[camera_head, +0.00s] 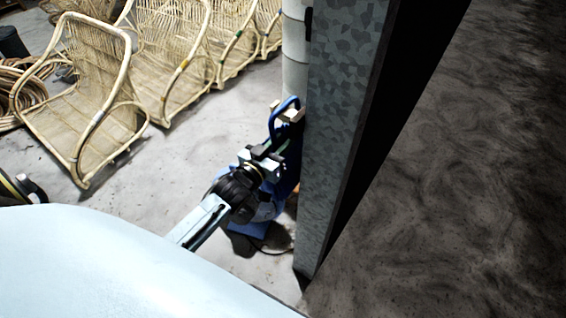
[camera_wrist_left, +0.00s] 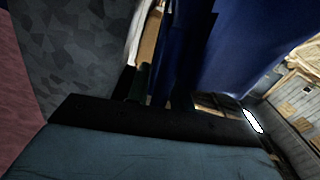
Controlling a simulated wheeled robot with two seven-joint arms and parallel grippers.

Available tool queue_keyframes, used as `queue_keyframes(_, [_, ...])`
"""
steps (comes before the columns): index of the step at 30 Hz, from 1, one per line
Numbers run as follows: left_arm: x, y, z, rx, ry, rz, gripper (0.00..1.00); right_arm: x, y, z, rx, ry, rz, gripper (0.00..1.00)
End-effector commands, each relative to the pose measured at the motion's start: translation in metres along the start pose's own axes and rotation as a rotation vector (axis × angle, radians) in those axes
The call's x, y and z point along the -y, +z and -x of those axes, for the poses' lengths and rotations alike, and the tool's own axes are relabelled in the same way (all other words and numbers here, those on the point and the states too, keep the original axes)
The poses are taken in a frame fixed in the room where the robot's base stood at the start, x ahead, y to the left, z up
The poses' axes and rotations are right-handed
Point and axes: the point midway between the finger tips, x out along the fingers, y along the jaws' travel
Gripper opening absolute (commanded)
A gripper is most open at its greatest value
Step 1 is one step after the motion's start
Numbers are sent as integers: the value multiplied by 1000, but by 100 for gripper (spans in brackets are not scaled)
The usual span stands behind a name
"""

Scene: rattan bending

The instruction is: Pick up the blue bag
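The blue bag (camera_head: 287,172) stands upright on the concrete floor, close beside the grey metal post. A looped blue strap or handle (camera_head: 279,118) rises at its top. My left gripper (camera_head: 272,147) reaches in from the lower left and is right at the bag's upper part, overlapping it in the head view. In the left wrist view the blue fabric (camera_wrist_left: 240,45) fills the upper right, very near the gripper. The fingertips are dark and partly hidden against the bag, so I cannot tell whether they close on it. My right gripper is not in view.
The grey metal post (camera_head: 345,110) stands just right of the bag. A white pipe (camera_head: 295,60) rises behind it. Rattan chairs (camera_head: 85,100) line the upper left, with coiled rattan (camera_head: 18,88) at the far left. Floor (camera_head: 165,165) between chairs and bag is clear.

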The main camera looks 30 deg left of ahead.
Motion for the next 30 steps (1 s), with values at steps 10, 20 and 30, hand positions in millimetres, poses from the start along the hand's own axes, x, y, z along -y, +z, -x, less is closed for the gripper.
queue_keyframes(10, [0, 0, 0, 0, 0, 0, 0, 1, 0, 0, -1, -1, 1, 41])
queue_keyframes(20, [-1, -4, 0, -3, 1, -1, 0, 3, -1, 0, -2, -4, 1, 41])
queue_keyframes(30, [-3, -39, 0, -3, 2, -5, 0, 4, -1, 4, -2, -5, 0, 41])
